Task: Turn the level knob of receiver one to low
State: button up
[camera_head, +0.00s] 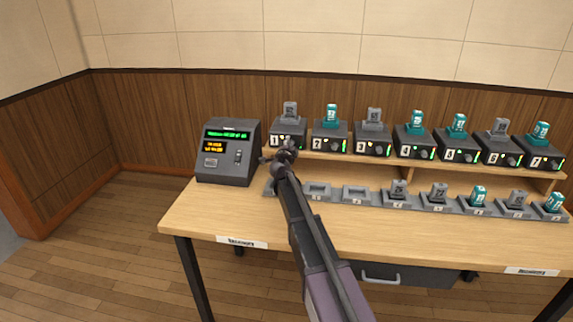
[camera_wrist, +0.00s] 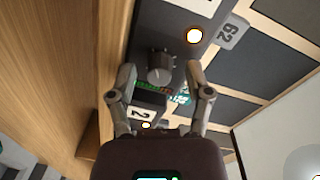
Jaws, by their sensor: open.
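Receiver one (camera_head: 288,128) is the leftmost dark box on the raised shelf in the head view, with a grey pack standing on top. My gripper (camera_head: 284,152) is in front of its face and hides most of its lower right part. In the wrist view a dark receiver face (camera_wrist: 150,35) carries a round grey level knob (camera_wrist: 160,68) and a lit amber-white lamp (camera_wrist: 194,36). My gripper (camera_wrist: 160,78) is open, with one finger on each side of this knob. I cannot tell whether either finger touches it.
Receiver two (camera_head: 330,136) stands close to the right of receiver one; its "2" label (camera_wrist: 142,112) shows below the knob in the wrist view. More receivers continue right. A grey console (camera_head: 228,152) stands left. A row of trays (camera_head: 355,195) runs along the table below.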

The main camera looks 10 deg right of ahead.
jog(key=s+a+m+t+y, duration=0.1)
jog(key=s+a+m, duration=0.2)
jog(key=s+m, duration=1)
jog(key=m, duration=0.7)
jog(key=shift+s+a+b, duration=0.15)
jog(key=shift+s+b, duration=0.05)
jog(key=shift+b, duration=0.2)
dwell(1.8)
jog(key=shift+r, duration=0.1)
jog(key=c, duration=0.3)
jog(key=n, duration=0.8)
jog(key=n+h, duration=0.1)
jog(key=n, duration=0.3)
jog(key=shift+w+a+n, duration=0.1)
jog(key=shift+a+n, duration=0.3)
jog(key=shift+w, duration=0.15)
